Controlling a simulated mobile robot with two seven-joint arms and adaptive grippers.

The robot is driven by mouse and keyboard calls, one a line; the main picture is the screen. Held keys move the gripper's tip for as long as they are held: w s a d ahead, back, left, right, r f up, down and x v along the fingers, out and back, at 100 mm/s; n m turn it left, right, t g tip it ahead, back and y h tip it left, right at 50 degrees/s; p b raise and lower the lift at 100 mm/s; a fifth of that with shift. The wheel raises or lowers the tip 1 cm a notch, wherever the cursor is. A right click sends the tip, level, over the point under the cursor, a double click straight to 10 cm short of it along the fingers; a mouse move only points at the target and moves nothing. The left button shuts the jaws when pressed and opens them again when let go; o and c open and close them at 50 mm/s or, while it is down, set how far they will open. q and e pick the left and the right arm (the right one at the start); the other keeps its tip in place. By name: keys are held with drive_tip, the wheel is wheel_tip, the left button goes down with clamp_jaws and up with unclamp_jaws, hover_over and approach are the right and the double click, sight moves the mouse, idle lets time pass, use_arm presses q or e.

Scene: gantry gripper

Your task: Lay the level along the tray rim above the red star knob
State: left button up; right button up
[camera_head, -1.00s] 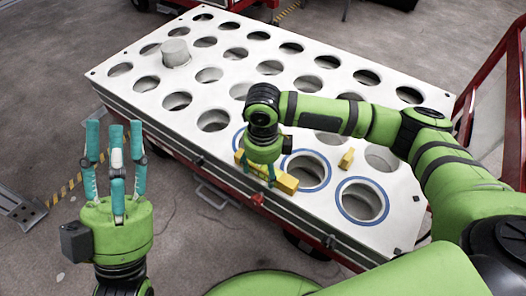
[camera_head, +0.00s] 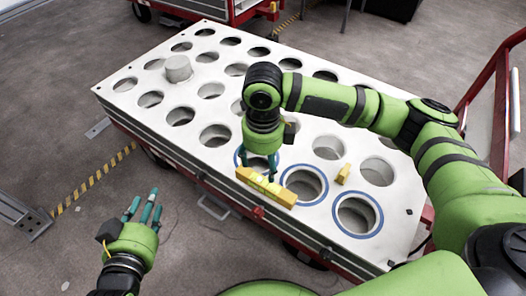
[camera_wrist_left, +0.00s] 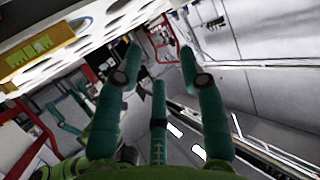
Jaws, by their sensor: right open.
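The yellow level (camera_head: 266,188) lies along the near rim of the white tray (camera_head: 320,222). The red star knob (camera_head: 258,212) is on the tray's side just below the level. My right gripper (camera_head: 258,166) is open, pointing down at the far side of the level; whether its fingertips touch it I cannot tell. My left gripper (camera_head: 143,209) is open and empty, off the tray at lower left, fingers up. In the left wrist view, the level (camera_wrist_left: 40,48) shows at upper left beyond the left fingers (camera_wrist_left: 160,80).
The tray top has rows of round holes, some ringed in blue. A grey cylinder (camera_head: 178,68) stands at the far left of the tray. A small yellow block (camera_head: 343,174) is right of the level.

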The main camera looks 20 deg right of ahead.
drive_tip(key=s+a+f+m+t+y, duration=0.1)
drive_tip(key=s+a+m+t+y, duration=0.1)
drive_tip(key=a+m+y, duration=0.4)
drive_tip(key=s+a+f+m+t+y, duration=0.1)
drive_tip(key=s+a+m+t, duration=0.1)
drive_tip(key=a+m, duration=0.7)
use_arm(q)
drive_tip(key=f, duration=0.1)
drive_tip(key=s+a+f+g, duration=0.1)
drive_tip(key=f+g+y, duration=0.1)
drive_tip(key=shift+s+a+f, duration=0.15)
drive_tip(key=shift+s+a, duration=0.05)
drive_tip(key=shift+s, duration=0.2)
use_arm(e)
drive_tip(key=s+d+m+t+h, duration=0.2)
drive_tip(key=d+m+t+h, duration=0.2)
drive_tip(key=d+m, duration=1.3)
drive_tip(key=m+t, duration=0.3)
drive_tip(key=m, duration=0.5)
drive_tip(key=shift+m+h, duration=0.4)
drive_tip(key=shift+a+f, duration=0.1)
drive_tip(key=shift+f, duration=0.05)
